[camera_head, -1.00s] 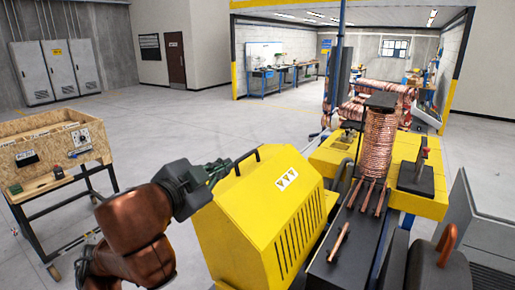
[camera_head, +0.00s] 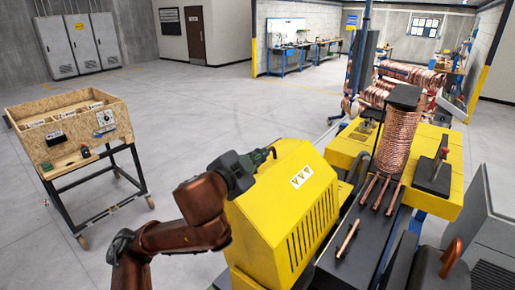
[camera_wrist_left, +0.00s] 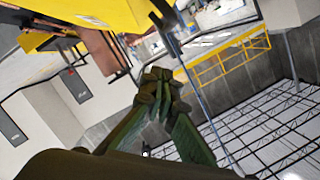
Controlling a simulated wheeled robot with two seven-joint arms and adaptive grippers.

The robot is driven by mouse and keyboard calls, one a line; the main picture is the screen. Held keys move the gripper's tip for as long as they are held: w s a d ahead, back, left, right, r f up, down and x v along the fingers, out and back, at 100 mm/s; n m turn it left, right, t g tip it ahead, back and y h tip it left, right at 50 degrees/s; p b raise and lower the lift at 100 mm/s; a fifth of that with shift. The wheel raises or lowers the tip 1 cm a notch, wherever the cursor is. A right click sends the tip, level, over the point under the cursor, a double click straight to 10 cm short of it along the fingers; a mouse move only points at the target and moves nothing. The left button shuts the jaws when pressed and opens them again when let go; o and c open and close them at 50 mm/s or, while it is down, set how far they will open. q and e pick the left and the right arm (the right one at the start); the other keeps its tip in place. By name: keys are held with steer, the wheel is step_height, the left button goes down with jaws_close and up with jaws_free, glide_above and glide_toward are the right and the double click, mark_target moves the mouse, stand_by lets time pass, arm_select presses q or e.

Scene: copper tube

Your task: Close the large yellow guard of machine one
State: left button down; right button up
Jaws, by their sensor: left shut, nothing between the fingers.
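The large yellow guard (camera_head: 283,215), with a slotted side and a white warning label, stands left of the dark machine bed (camera_head: 345,235). My left gripper (camera_head: 268,154) is shut and empty at the guard's upper back edge. I cannot tell whether it touches the guard, and the black handle there is not visible now. In the left wrist view the shut green fingers (camera_wrist_left: 160,85) point away from the camera, with a yellow panel (camera_wrist_left: 95,14) above them. My right gripper is not in view.
Copper rods (camera_head: 382,192) lie on the bed before a copper coil (camera_head: 398,140). A wooden bin on a dark frame (camera_head: 70,125) stands at the left. A grey cabinet (camera_head: 490,230) is at the right. Floor between the bin and the guard is clear.

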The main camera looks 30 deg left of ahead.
mark_target(258, 173)
arm_select(q)
steer(key=w+p, duration=0.2)
steer(key=p, duration=0.2)
steer(key=shift+w+a+f, duration=0.1)
steer(key=shift+w+a, duration=0.05)
steer(key=shift+w, duration=0.25)
steer(key=a+f, duration=0.1)
steer(key=f, duration=0.1)
steer(key=shift+w+a+f, duration=0.35)
steer(key=shift+w, duration=0.05)
steer(key=shift+a+f, duration=0.3)
steer(key=shift+a, duration=0.15)
steer(key=shift+f, duration=0.1)
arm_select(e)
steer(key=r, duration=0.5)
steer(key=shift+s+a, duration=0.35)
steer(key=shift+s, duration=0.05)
arm_select(q)
steer(key=shift+a, duration=0.1)
